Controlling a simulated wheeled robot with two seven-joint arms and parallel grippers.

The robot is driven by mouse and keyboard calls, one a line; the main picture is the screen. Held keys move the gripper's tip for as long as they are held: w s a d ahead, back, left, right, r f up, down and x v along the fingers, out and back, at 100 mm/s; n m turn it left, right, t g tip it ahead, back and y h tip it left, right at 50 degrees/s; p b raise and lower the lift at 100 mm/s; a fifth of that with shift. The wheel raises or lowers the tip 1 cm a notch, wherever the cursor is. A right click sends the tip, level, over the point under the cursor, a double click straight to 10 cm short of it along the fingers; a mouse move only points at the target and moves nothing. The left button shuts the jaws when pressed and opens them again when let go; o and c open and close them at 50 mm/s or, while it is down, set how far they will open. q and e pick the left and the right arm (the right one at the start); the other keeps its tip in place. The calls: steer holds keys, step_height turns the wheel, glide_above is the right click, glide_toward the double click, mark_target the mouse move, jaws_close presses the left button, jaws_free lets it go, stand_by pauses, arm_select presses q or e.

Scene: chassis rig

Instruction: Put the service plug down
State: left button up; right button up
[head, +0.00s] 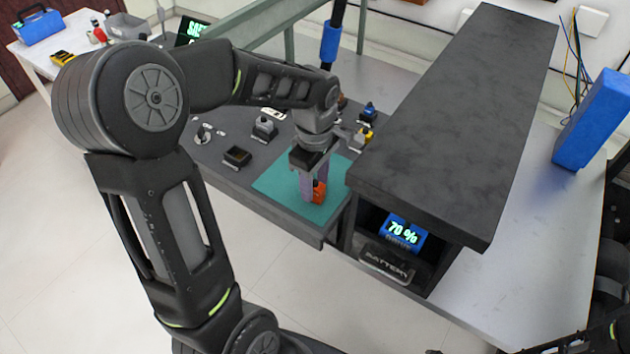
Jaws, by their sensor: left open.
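An orange plug (319,192) rests on the teal mat (285,183), near the mat's right side. My left gripper (313,190) is directly above and around the orange plug, fingers pointing down. Its jaws are open, and one finger hides part of the plug. I cannot tell whether a finger touches it. My right gripper is not clearly visible; only dark parts of my right arm show at the right edge.
Several small parts, including a black box (237,157), lie left of the mat. A blue block (597,118) stands far right.

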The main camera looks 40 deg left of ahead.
mark_target(315, 181)
arm_select(q)
step_height(315, 181, up, 12)
stand_by(0.4)
